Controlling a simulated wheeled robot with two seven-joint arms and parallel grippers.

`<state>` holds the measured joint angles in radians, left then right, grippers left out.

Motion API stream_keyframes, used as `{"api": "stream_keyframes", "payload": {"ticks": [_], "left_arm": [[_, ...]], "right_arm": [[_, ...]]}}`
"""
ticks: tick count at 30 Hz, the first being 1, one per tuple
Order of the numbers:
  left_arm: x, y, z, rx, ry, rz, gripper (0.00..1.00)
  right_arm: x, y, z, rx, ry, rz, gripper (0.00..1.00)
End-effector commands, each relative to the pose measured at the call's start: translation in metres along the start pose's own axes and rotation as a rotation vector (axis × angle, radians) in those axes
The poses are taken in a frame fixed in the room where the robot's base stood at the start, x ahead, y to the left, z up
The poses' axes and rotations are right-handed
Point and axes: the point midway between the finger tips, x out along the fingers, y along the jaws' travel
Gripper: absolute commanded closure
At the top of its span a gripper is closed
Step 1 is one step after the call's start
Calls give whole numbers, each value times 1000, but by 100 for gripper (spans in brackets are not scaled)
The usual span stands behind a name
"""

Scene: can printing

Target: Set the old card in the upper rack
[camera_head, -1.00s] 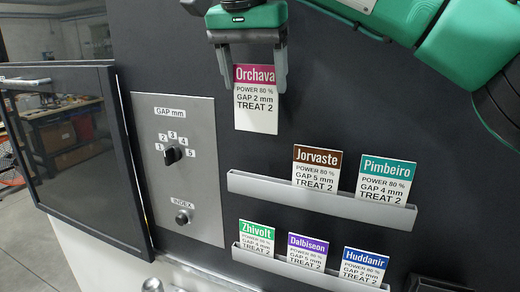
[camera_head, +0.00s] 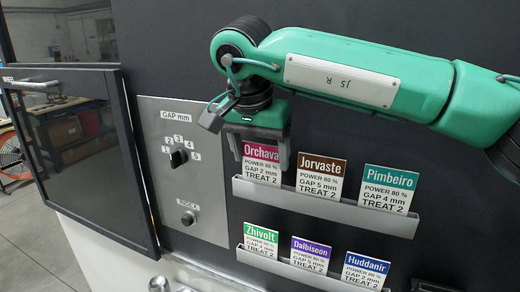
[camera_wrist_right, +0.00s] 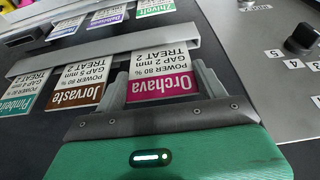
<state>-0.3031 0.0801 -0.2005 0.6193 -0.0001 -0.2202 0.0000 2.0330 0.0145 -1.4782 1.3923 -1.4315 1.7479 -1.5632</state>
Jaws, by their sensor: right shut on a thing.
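The Orchava card (camera_head: 261,166), with a magenta header, is between the fingers of my right gripper (camera_head: 262,155), which is shut on it. In the head view the card is at the left end of the upper rack (camera_head: 325,207), its lower edge at the rack's front lip. The right wrist view also shows the Orchava card (camera_wrist_right: 160,80) upside down in the gripper (camera_wrist_right: 162,85). I cannot tell whether it rests on the rack floor. The Jorvaste card (camera_head: 319,180) and Pimbeiro card (camera_head: 387,190) stand to its right in the upper rack. My left gripper is not in view.
The lower rack (camera_head: 300,275) holds the Zhivolt (camera_head: 261,239), Dalbiseon (camera_head: 310,254) and Huddanir (camera_head: 364,269) cards. Left of the racks is a grey panel with a gap dial (camera_head: 178,158) and an index knob (camera_head: 188,218). A dark-framed window (camera_head: 70,120) is further left.

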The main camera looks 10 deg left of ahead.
Motion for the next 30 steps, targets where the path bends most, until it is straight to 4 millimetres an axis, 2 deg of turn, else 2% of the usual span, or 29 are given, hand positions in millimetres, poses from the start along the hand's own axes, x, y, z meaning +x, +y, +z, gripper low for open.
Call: {"api": "stream_keyframes", "payload": {"ticks": [5,6,9,20,23,30], "left_arm": [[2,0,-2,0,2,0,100],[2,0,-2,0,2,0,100],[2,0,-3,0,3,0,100],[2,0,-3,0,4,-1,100],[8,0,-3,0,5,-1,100],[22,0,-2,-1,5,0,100]], "right_arm": [[3,0,1,-1,0,0,50],[3,0,1,-1,0,0,24],[2,0,1,0,0,0,6],[-3,0,0,0,1,0,6],[-14,0,0,0,4,0,6],[-65,-1,1,0,3,-2,6]]}}
